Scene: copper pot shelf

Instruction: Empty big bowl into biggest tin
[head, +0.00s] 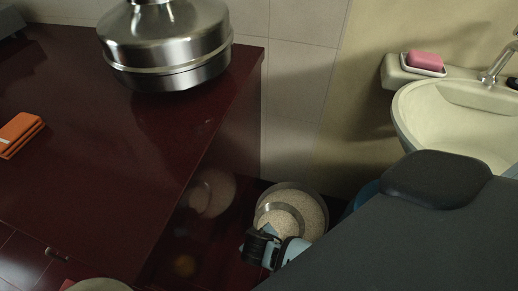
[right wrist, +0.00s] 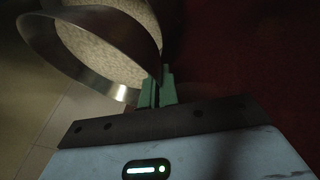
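A round metal bowl (head: 323,203) holding pale grain stands low beside the dark red cabinet side. A smaller curved metal rim with grain inside it shows within its outline; I cannot tell whether this is a second vessel. My right gripper (head: 268,247) is at its lower left edge. In the right wrist view the green fingers (right wrist: 157,90) are close together at the metal rim (right wrist: 133,22), seemingly pinching it, with grain (right wrist: 112,45) beyond. My left gripper is out of view. I cannot pick out the biggest tin for certain.
A large steel vessel (head: 165,45) stands at the back of the dark red counter (head: 95,150). An orange block (head: 18,132) lies at its left. A washbasin (head: 455,115) and a pink soap (head: 425,60) are at the right. The counter's middle is clear.

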